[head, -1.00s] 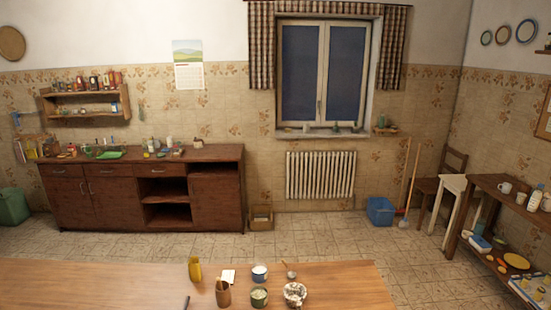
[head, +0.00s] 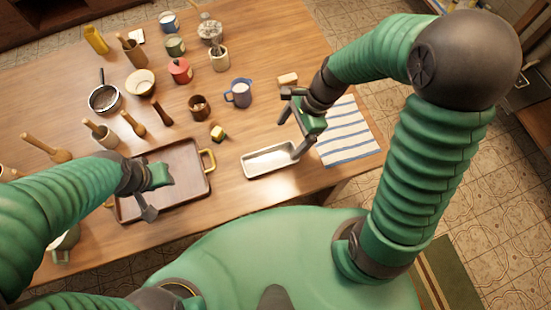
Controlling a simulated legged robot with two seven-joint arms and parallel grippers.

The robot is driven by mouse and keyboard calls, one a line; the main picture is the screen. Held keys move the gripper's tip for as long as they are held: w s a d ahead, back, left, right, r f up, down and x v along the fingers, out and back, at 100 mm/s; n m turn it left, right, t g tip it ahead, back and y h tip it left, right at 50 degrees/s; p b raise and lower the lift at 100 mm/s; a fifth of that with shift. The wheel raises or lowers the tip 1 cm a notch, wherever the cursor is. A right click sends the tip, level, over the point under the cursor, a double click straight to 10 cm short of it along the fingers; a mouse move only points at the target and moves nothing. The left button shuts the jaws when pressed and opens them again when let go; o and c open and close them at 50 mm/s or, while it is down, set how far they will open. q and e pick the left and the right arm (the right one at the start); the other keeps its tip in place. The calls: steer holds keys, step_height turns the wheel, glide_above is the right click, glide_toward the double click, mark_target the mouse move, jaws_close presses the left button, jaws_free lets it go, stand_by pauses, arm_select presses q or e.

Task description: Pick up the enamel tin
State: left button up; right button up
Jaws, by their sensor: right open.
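The enamel tin, which I take to be the shallow pale rectangular tin (head: 262,173), lies on the table near its front edge, right of the wooden tray. My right gripper (head: 290,134) is open above the tin's right end. One finger reaches down by the tin's right rim and the other is spread away beyond its far side. Whether the finger touches the rim I cannot tell. My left gripper (head: 129,209) is over the wooden tray (head: 190,205) with its fingers apart and nothing seen between them.
A striped cloth (head: 350,135) lies right of the tin. Several pots, bowls and wooden tools crowd the table's far and left parts.

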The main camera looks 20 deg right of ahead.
steer(key=b, duration=0.1)
glide_toward(267, 162)
steer(key=shift+s+a+f, duration=0.1)
steer(key=shift+a+f, duration=0.05)
steer(key=shift+a, duration=0.35)
steer(key=shift+s+a+f, duration=0.1)
steer(key=shift+a, duration=0.35)
steer(key=f, duration=0.3)
steer(key=f+b, duration=0.1)
steer(key=f, duration=0.1)
steer(key=shift+w+d, duration=0.1)
steer(key=shift+d, duration=0.25)
steer(key=shift+w+a+f, duration=0.1)
steer(key=shift+a+f, duration=0.05)
steer(key=shift+a, duration=0.75)
steer(key=c, duration=0.5)
steer(key=shift+d, duration=0.55)
steer(key=c, duration=0.9)
steer(key=shift+c, duration=0.9)
arm_select(q)
steer(key=f, duration=0.1)
steer(key=a+f, duration=0.1)
steer(key=f, duration=0.1)
steer(key=shift+a, duration=0.25)
arm_select(e)
steer(key=shift+a, duration=0.15)
